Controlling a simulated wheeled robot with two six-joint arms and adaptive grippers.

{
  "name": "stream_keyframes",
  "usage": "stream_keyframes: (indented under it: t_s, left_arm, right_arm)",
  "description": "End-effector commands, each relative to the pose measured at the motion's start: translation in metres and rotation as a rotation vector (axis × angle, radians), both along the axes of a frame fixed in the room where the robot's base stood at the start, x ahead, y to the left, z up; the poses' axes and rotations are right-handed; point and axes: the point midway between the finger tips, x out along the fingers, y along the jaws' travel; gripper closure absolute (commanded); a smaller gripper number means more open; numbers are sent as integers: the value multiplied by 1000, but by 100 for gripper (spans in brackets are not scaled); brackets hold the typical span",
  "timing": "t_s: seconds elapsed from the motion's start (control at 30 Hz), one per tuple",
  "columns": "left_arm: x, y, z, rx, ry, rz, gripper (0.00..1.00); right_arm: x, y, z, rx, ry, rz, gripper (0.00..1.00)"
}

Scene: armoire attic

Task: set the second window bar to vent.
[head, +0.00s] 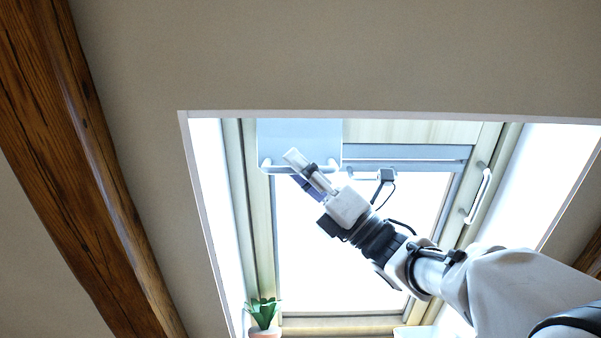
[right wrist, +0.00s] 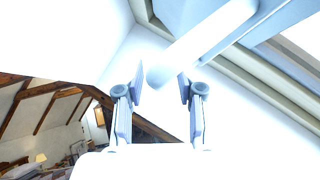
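A pale bar (head: 270,168) runs along the lower edge of a light blue plate (head: 299,138) at the top of the skylight (head: 345,240). I cannot tell whether this is the second bar, nor its exact setting. My right gripper (head: 298,170) is raised in front of the bar and covers part of it. In the right wrist view, my right gripper (right wrist: 162,78) has its two fingers apart, with nothing clearly held. A thick white bar (right wrist: 207,40) lies just beyond the fingertips, its near end in line with the gap. My left gripper is out of sight.
A white handle (head: 480,195) is on the window frame's right side. A potted plant (head: 264,315) stands at the recess's lower left. A dark wooden beam (head: 85,170) crosses the sloped ceiling at left. Pale recess walls flank the window.

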Motion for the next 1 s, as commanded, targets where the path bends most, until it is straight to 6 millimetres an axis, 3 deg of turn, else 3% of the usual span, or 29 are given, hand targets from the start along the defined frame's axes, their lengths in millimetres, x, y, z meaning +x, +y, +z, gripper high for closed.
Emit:
stream_keyframes:
  t_s: [0.33, 0.73, 1.0]
  left_arm:
    - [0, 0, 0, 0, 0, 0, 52]
    - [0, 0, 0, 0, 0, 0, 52]
    - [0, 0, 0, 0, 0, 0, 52]
  right_arm:
    - [0, -5, -4, 1, 1, 0, 61]
    - [-14, -69, -68, 2, 4, -1, 61]
    - [-18, -84, -84, 0, 0, 1, 61]
